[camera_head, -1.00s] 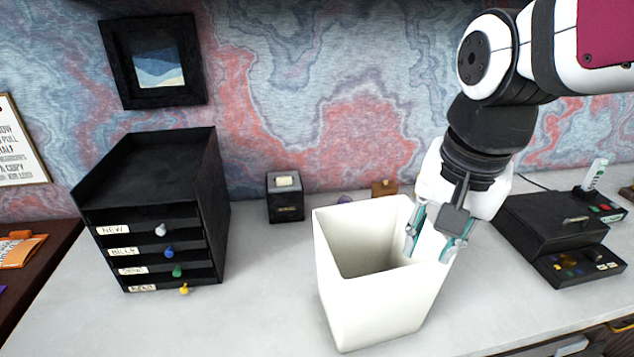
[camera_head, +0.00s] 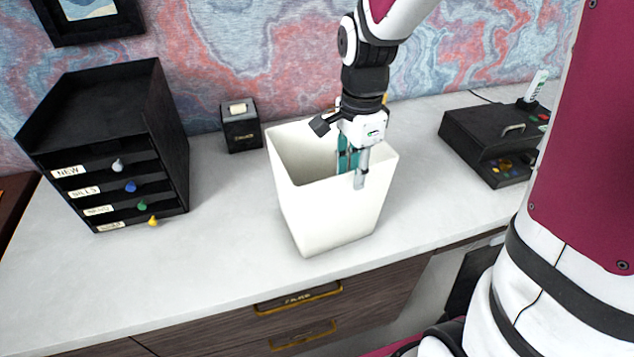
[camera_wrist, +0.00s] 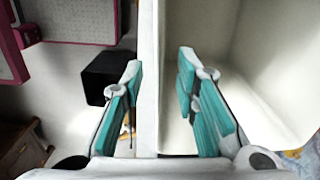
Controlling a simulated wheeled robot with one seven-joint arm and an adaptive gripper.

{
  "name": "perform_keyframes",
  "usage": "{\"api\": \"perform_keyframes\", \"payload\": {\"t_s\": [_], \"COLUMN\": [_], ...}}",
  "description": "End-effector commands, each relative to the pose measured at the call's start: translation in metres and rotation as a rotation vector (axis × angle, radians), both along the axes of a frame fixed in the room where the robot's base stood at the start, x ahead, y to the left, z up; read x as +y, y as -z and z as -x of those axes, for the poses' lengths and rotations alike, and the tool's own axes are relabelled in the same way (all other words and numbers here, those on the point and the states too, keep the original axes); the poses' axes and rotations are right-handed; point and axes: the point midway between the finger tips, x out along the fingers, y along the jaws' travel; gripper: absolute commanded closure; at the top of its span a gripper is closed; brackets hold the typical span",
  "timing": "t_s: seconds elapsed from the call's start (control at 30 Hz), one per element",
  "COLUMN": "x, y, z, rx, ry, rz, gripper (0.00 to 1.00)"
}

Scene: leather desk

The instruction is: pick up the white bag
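The white bag (camera_head: 330,218) is a tall, open-topped, stiff-looking container standing upright on the desk. It looks empty where its inside shows. My gripper (camera_head: 352,170) points down at the bag's right-hand rim. In the wrist view my gripper (camera_wrist: 160,95) is open, with teal-padded fingers. The wall of the white bag (camera_wrist: 149,45) runs between them, one finger outside and one inside. Gaps show on both sides of the wall, so the fingers do not appear to clamp it.
A black drawer organizer (camera_head: 110,150) stands at the left. A small black box (camera_head: 241,128) is behind the bag. A black device (camera_head: 495,140) sits at the right. The pale desk top (camera_head: 200,270) is clear in front.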

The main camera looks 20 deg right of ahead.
Motion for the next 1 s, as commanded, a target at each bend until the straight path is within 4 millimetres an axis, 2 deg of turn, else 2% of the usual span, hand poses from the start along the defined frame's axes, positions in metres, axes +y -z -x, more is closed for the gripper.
{"api": "perform_keyframes", "payload": {"t_s": [0.1,0.27,0.6,0.9,0.97,1.0], "x": [0.000,0.001,0.007,0.007,0.007,0.007], "y": [0.013,0.021,0.064,0.068,0.068,0.068], "z": [0.001,0.001,0.000,0.000,0.000,0.000], "rx": [0.002,0.002,0.002,0.000,0.000,0.000], "ry": [0.000,0.000,0.001,-0.001,-0.001,-0.001], "rz": [0.000,0.000,0.000,0.001,0.001,0.001], "gripper": [0.72,0.72,0.72,0.72,0.83,0.92]}}
